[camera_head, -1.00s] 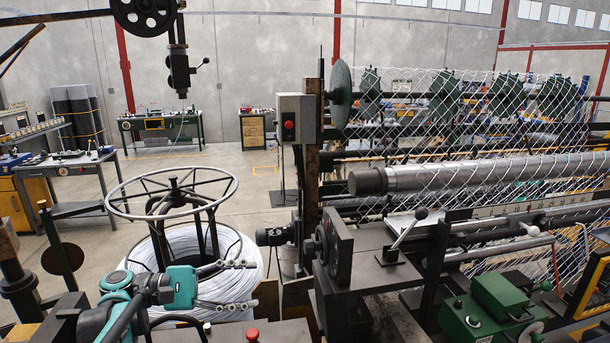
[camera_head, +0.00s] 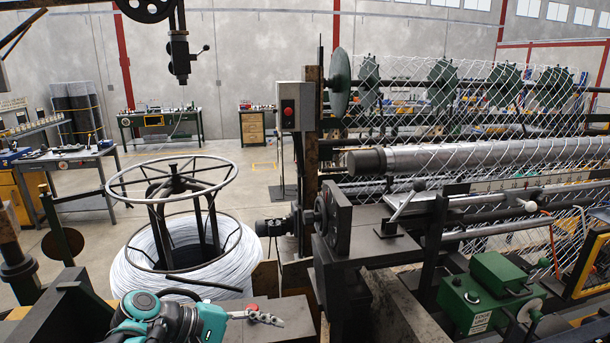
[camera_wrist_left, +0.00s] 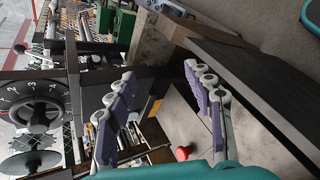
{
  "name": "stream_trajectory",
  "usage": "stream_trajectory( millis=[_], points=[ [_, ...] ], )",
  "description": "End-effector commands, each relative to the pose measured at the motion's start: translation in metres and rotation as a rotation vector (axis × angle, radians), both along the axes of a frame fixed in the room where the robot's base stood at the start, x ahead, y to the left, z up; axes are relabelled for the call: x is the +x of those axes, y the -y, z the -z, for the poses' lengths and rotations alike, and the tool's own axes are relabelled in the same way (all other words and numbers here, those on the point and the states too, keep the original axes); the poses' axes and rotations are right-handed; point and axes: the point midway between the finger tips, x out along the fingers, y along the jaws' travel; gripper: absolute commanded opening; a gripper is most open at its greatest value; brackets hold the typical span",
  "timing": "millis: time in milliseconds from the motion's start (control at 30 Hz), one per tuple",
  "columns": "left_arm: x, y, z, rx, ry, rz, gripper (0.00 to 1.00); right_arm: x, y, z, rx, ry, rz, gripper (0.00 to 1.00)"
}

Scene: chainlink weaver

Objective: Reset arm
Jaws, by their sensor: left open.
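My left gripper (camera_head: 264,318), on a teal and dark arm, is low in the head view, just right of the bottom centre-left. Its grey fingers lie in front of a dark bench top by a red button (camera_head: 253,308). In the left wrist view the two padded fingers (camera_wrist_left: 159,72) stand apart with nothing between them. The red button (camera_wrist_left: 183,153) shows below and between them there. My right gripper is in neither view.
A white wire coil (camera_head: 135,270) on a reel stands beyond the arm. A dark machine with a lever (camera_head: 405,205) and a green control box (camera_head: 480,300) stands to the right. Chain-link mesh (camera_head: 470,110) rises behind it. Open floor (camera_head: 240,175) lies behind the reel.

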Motion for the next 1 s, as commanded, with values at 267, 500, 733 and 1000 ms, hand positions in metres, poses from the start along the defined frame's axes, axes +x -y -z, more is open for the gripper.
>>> stream_trajectory(
  millis=[267,500,733,1000],
  points=[
    [-0.077,-0.035,0.165,0.656,0.291,0.139,0.53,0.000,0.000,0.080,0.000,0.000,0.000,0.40],
    [-0.109,-0.085,0.236,1.121,0.543,0.341,0.53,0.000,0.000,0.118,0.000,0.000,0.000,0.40],
    [-0.113,-0.099,0.243,1.244,0.611,0.404,0.53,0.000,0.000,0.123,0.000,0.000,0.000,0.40],
    [-0.113,-0.099,0.242,1.242,0.608,0.403,0.34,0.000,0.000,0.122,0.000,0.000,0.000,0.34]
  ],
)
